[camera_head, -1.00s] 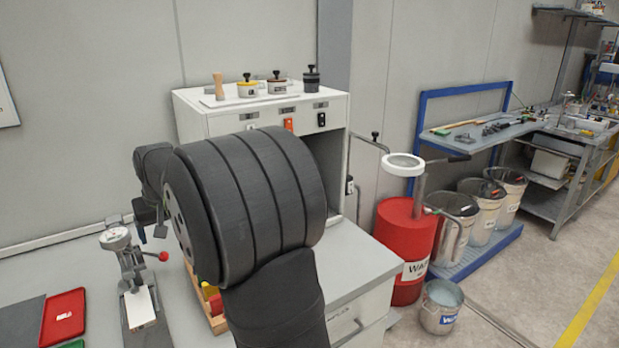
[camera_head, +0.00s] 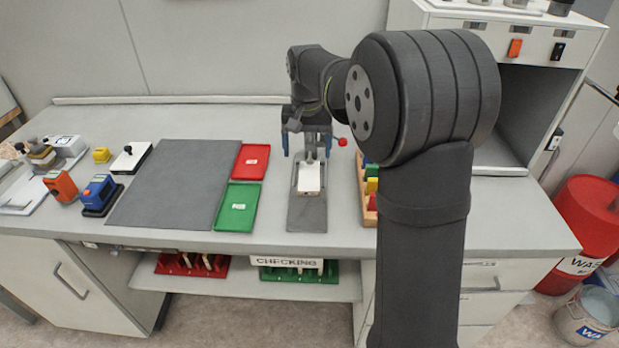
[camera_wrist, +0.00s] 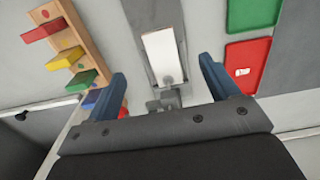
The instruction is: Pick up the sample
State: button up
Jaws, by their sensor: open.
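The sample appears to be the white rectangular plate (camera_head: 310,178) lying flat on the grey base of a small test stand (camera_head: 306,213). In the wrist view the white plate (camera_wrist: 162,55) shows between my two blue fingers. My gripper (camera_head: 307,152) is open and points down over the rear of the stand, with nothing visible between its fingers. In the wrist view my gripper (camera_wrist: 163,75) has one finger on each side of the stand, apart from the plate. The stand's upper part is mostly hidden behind my gripper.
A red tray (camera_head: 251,161) and a green tray (camera_head: 238,207) lie left of the stand, beside a dark grey mat (camera_head: 175,185). A wooden rack (camera_wrist: 78,40) with coloured blocks stands close on the other side. A cabinet (camera_head: 497,85) is at the right.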

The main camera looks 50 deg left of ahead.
send_over(309, 188)
jog(key=f, duration=0.7)
jog(key=shift+s+f, duration=0.15)
jog(key=shift+s, duration=0.05)
jog(key=shift+w+f, duration=0.2)
jog(key=shift+f, duration=2.55)
jog(key=c, duration=1.1)
